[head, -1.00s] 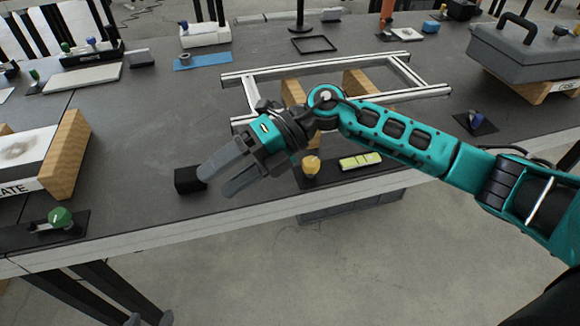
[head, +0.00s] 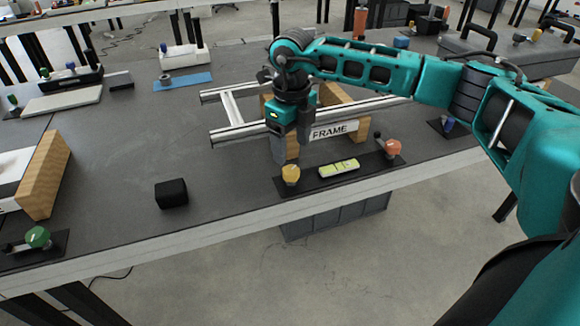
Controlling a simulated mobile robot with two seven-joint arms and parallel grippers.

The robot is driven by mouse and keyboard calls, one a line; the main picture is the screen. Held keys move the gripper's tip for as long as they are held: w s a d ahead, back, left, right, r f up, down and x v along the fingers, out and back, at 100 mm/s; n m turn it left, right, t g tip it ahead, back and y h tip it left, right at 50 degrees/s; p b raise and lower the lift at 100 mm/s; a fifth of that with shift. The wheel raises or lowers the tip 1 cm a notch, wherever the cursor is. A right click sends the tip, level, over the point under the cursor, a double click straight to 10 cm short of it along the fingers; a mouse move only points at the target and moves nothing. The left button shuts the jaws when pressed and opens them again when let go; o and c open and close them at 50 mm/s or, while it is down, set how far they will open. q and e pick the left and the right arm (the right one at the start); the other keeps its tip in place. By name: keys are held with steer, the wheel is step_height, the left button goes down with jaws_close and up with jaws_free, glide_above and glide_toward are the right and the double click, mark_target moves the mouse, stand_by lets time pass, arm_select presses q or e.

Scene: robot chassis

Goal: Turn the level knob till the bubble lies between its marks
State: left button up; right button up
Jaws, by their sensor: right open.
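The level is a yellow-green vial (head: 339,168) on a dark base strip near the table's front edge. Its bubble and marks are too small to read. A yellow knob (head: 290,175) stands at the left end of the strip and an orange-red knob (head: 393,148) at the right end. My right gripper (head: 289,160) is open and points down just above the yellow knob; its fingertips overlap the knob's top in the picture, and I cannot tell whether they touch. My left gripper is out of view.
An aluminium frame (head: 238,134) on wooden blocks, with a FRAME sign (head: 334,131), lies behind the level. A black cube (head: 171,193) sits to the left, and a green knob (head: 38,237) farther left. The table between cube and level is clear.

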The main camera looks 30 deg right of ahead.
mark_target(291, 170)
step_height(291, 170, down, 7)
steer(key=shift+r, duration=0.1)
steer(key=shift+a, duration=0.1)
steer(key=c, duration=1.1)
